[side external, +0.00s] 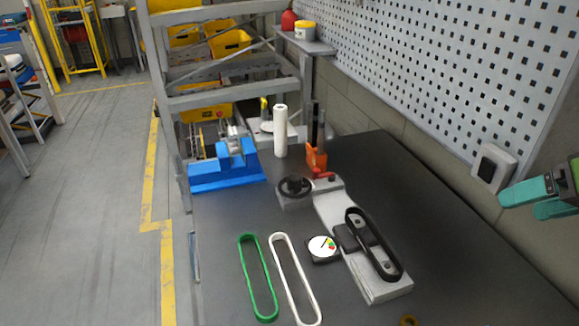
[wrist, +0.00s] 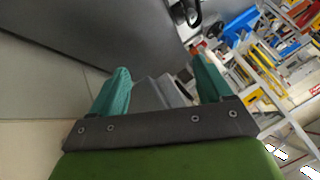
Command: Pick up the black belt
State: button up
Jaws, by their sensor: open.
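The black belt (side external: 387,241) is an elongated closed loop. In the side external view it lies on a long light-grey fixture (side external: 382,291) on the right half of the dark table, around or over a dark part of it; I cannot tell which. My gripper (side external: 519,199) is at the right edge of that view, well apart from the belt. Its two teal fingers are open with nothing between them. In the wrist view the open fingers (wrist: 160,80) also show. A dark part at the top of that view is too small to identify as the belt.
A green belt (side external: 245,262) and a white belt (side external: 281,262) lie left of a round dial gauge (side external: 323,247). A handwheel block (side external: 295,193), blue vise (side external: 227,170), white cylinder (side external: 280,132) and orange part (side external: 316,157) stand behind. A perforated wall panel (side external: 450,75) borders the right.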

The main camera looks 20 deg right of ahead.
jog(key=w+a+r+y, duration=0.1)
jog(key=w+a+r, duration=0.2)
jog(key=a+r, duration=0.1)
jog(key=n+g+h, duration=0.3)
jog(key=n+g, duration=0.1)
jog(key=g, duration=0.3)
send_over(375, 230)
jog(key=s+a, duration=0.2)
jog(key=a, duration=0.1)
notch_tip(375, 230, down, 6)
jog(key=shift+h, duration=0.3)
jog(key=shift+d+f, duration=0.2)
jog(key=shift+f, duration=2.65)
jog(key=shift+d+f, duration=0.15)
jog(key=shift+f, duration=2.75)
jog(key=shift+d+f, duration=0.2)
jog(key=shift+f, duration=2.65)
jog(key=c, duration=1.3)
jog(key=shift+o, duration=0.2)
notch_tip(375, 230, up, 10)
jog(key=shift+f, duration=4.45)
